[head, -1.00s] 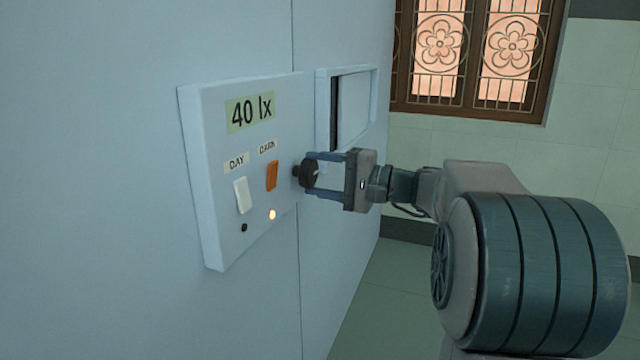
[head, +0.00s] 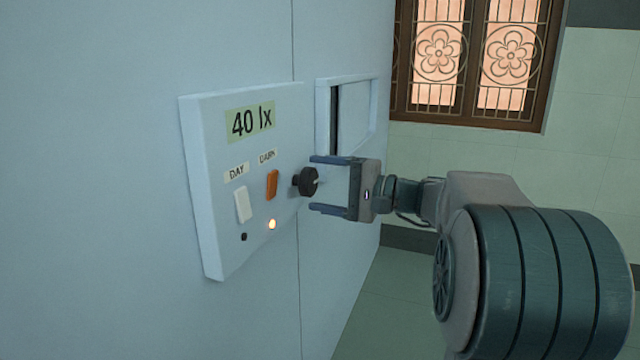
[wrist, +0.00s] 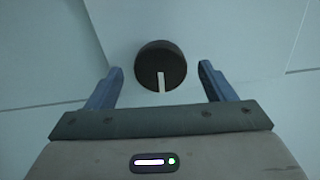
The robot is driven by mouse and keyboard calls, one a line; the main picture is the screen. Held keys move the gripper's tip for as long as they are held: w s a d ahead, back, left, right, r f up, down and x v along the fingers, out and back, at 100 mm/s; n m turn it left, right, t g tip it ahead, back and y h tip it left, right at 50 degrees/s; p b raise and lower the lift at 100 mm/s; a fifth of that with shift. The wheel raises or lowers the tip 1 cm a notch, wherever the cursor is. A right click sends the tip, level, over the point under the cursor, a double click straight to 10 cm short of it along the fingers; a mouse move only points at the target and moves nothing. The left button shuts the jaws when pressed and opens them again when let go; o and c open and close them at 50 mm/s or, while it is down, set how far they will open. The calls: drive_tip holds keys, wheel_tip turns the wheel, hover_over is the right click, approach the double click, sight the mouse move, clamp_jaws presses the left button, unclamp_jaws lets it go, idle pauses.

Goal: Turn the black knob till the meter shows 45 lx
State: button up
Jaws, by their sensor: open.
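The black knob (head: 308,181) sticks out from the right edge of the pale panel (head: 213,194). In the wrist view the knob (wrist: 160,66) shows a white mark pointing toward the bottom of the picture. The meter (head: 250,119) at the panel's top reads 40 lx. My gripper (head: 322,184) is open in front of the knob, its fingers apart from it. In the wrist view the open fingers (wrist: 160,80) stand to the left and right of the knob, with gaps on both sides.
A white DAY switch (head: 243,200) and an orange DARK switch (head: 272,185) sit left of the knob. A lit lamp (head: 272,225) and a small dark lamp (head: 244,237) are below them. A framed recess (head: 372,112) is above right. Free room lies right of the wall.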

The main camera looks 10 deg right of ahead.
drive_tip(key=p+v, duration=0.2)
drive_tip(key=v, duration=1.1)
drive_tip(key=shift+p, duration=0.35)
